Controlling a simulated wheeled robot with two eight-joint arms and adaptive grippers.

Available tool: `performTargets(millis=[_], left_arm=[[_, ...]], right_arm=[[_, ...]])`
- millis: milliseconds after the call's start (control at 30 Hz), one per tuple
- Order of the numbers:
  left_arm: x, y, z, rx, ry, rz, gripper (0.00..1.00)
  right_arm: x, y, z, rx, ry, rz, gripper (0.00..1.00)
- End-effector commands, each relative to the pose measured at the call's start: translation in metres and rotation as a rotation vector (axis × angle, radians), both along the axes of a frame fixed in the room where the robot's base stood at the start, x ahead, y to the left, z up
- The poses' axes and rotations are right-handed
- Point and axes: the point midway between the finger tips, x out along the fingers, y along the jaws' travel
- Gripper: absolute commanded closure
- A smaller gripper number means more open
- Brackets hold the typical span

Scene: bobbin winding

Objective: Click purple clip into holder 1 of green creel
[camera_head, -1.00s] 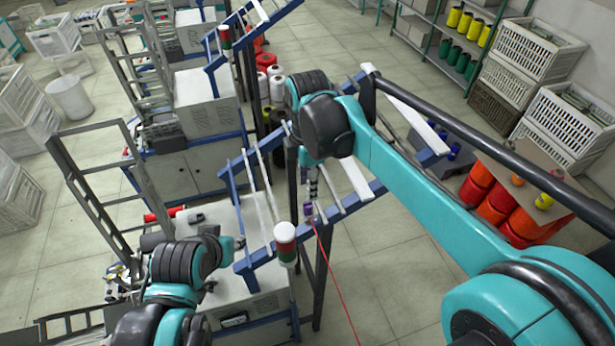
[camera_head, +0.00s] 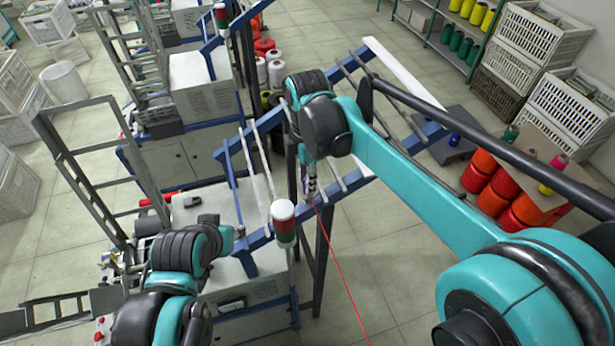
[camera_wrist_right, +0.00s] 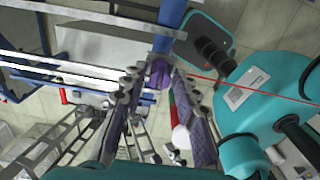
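The purple clip (camera_wrist_right: 158,73) sits between the fingertips of my right gripper (camera_wrist_right: 159,82) in the right wrist view, close against a blue bar. Its fingers lie on either side of it; whether they press on it is unclear. In the head view my right gripper (camera_head: 311,188) points down at the creel frame (camera_head: 345,186), which shows blue bars and light rods. A red thread (camera_head: 342,275) runs from by the gripper to the lower right. The holder is hidden by the gripper. My left arm is low at the left; its gripper's fingers are not clear.
A red, green and white signal lamp (camera_head: 284,222) stands close left of my right gripper. Red and orange spools (camera_head: 495,190) and white crates (camera_head: 530,45) stand at the right. The floor between is clear.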

Motion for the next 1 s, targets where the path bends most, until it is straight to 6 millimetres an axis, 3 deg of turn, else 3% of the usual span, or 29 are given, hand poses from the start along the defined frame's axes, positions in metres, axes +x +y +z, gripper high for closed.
performTargets(millis=[33, 67, 100, 367, 700, 1000], left_arm=[[0.0, 0.0, 0.0, 0.0, 0.0, 0.0, 0.64], [0.0, 0.0, 0.0, 0.0, 0.0, 0.0, 0.64], [0.0, 0.0, 0.0, 0.0, 0.0, 0.0, 0.64], [0.0, 0.0, 0.005, 0.0, 0.0, 0.0, 0.64], [0.0, 0.0, 0.032, 0.0, 0.0, 0.0, 0.64], [0.0, 0.0, 0.03, 0.0, 0.0, 0.0, 0.64]], right_arm=[[0.0, 0.0, 0.0, 0.0, 0.0, 0.0, 0.9], [0.0, 0.0, 0.0, 0.0, 0.0, 0.0, 0.98], [0.0, 0.0, 0.0, 0.0, 0.0, 0.0, 1.0], [0.0, 0.0, 0.007, 0.0, 0.0, 0.0, 1.0], [0.0, 0.0, 0.045, 0.0, 0.0, 0.0, 1.0], [0.0, 0.0, 0.045, 0.0, 0.0, 0.0, 1.0]])
